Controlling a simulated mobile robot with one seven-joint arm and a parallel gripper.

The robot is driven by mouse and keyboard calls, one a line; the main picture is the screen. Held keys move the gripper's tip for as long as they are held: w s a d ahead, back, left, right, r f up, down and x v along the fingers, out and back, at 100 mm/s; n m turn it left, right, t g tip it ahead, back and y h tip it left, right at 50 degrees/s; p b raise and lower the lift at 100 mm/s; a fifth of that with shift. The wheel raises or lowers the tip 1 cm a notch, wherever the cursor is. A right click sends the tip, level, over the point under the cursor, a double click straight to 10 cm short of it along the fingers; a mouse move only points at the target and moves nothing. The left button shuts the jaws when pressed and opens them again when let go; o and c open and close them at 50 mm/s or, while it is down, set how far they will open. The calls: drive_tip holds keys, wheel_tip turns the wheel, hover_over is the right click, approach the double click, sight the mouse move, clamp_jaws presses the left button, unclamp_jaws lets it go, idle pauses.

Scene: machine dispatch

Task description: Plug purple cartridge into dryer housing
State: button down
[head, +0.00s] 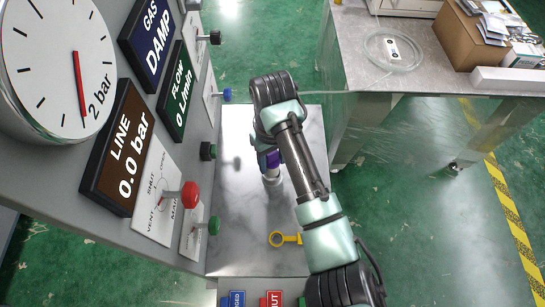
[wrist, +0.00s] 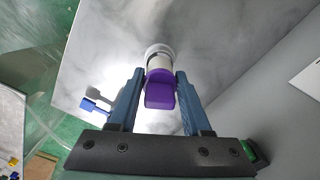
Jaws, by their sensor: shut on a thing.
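The purple cartridge (wrist: 160,92) sits between the two blue fingers of my gripper (wrist: 158,76) in the wrist view, and the gripper is shut on it. In the head view a little purple of the cartridge (head: 273,159) shows under my arm, which hides most of the gripper. A pale, round piece (wrist: 158,53) lies directly beyond the purple part, in line with it. It also shows in the head view (head: 272,178). I cannot tell whether this pale piece is the dryer housing or the cartridge's own body, nor how deep any fit is.
A grey panel with a gauge (head: 58,62), a red knob (head: 190,194) and several smaller knobs rises at the left. A yellow ring-ended piece (head: 284,239) lies on the marbled bench top (head: 240,225). A side table (head: 350,60) with a glass dish (head: 393,53) stands right.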

drive_tip(key=shift+f+b, duration=0.8)
drive_tip(key=shift+f, duration=0.9)
unclamp_jaws()
idle(0.3)
idle(0.4)
drive_tip(key=shift+r+p, duration=3)
drive_tip(key=shift+r, duration=0.05)
